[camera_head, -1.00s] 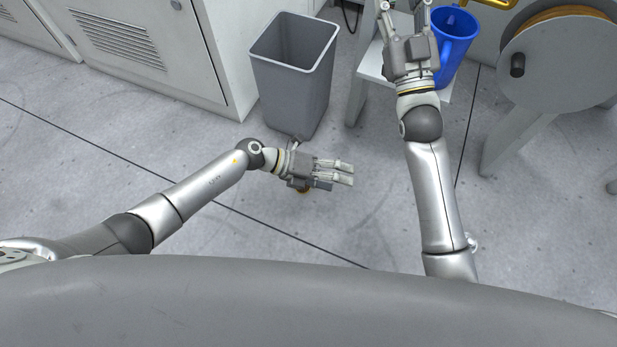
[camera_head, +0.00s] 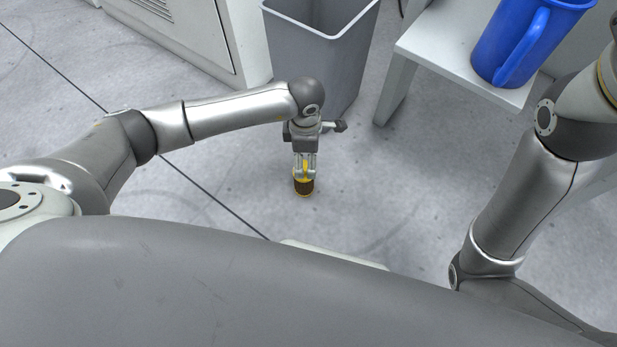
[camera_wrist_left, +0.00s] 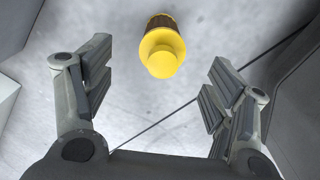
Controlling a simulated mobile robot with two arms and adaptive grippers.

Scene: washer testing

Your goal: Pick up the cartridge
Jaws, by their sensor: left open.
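The cartridge (camera_head: 303,187) is a small dark brown cylinder with yellow ends on the grey floor. In the left wrist view the cartridge (camera_wrist_left: 161,55) shows its yellow round end toward the camera, in line with the gap between the fingers but beyond them. My left gripper (camera_head: 305,168) points down over the cartridge and partly covers it in the head view. In the left wrist view my left gripper (camera_wrist_left: 158,95) is open, with one finger at each side and nothing between them. My right arm shows at the right, but its gripper is out of view.
A grey waste bin (camera_head: 315,45) stands just behind my left gripper. A white bench (camera_head: 450,62) with a blue jug (camera_head: 525,45) on it is at the upper right. A light grey cabinet (camera_head: 195,35) is at the upper left. The floor around the cartridge is clear.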

